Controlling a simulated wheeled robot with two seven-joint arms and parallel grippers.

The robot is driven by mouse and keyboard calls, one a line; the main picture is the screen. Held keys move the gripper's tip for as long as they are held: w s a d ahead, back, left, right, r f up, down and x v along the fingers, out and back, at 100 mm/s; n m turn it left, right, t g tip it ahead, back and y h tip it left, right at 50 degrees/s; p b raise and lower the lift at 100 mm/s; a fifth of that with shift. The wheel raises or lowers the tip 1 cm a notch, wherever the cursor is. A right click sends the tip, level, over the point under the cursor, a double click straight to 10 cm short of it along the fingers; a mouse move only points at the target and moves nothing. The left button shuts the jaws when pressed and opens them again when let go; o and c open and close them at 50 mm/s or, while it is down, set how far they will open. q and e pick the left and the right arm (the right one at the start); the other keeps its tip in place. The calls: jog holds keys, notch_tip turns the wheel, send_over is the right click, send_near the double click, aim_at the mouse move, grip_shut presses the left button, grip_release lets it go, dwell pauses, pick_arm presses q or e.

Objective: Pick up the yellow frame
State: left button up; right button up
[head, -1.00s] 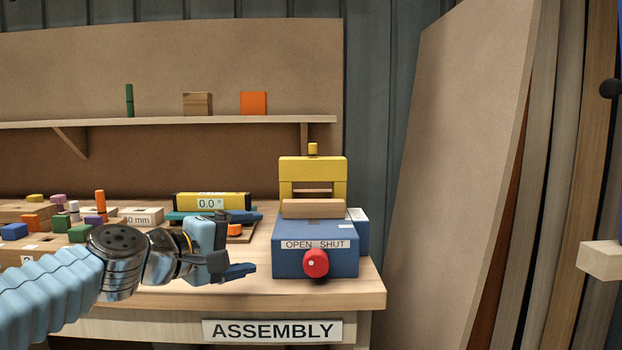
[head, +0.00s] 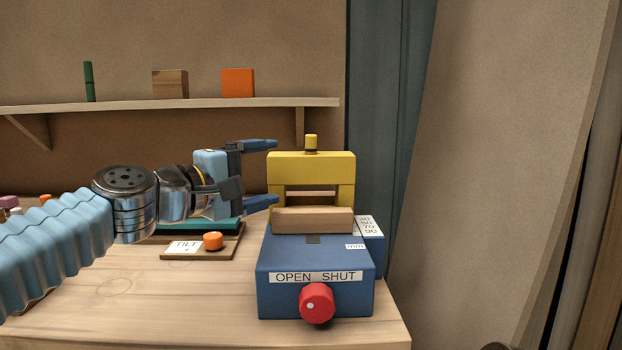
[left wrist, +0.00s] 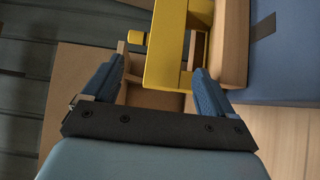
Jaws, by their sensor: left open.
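The yellow frame (head: 310,168) is an upright arch with a small yellow knob on top. It stands on the blue vise (head: 315,260), behind a wooden jaw block (head: 313,220). My left gripper (head: 262,173) is open just to the left of the frame, with one finger above the other. In the left wrist view my open left gripper (left wrist: 158,80) has the near side of the yellow frame (left wrist: 165,45) ahead of and partly between its fingers. I cannot tell whether they touch. The frame's lower ends are hidden by the block. My right gripper is not in view.
The vise has a red knob (head: 317,302) in front, labelled OPEN and SHUT. A board marked TILT with an orange button (head: 213,241) lies under my left gripper. A shelf (head: 200,105) runs behind, holding several small blocks. The bench's front left is clear.

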aim_at(303, 169)
pick_arm(q)
jog(key=x, duration=0.2)
jog(key=p+x, duration=0.1)
jog(key=x, duration=0.2)
jog(key=f+x, duration=0.1)
jog(key=x, duration=0.1)
jog(key=shift+s+d, duration=0.15)
jog(key=shift+d, duration=0.25)
jog(key=shift+r, duration=0.15)
jog(key=c, duration=1.5)
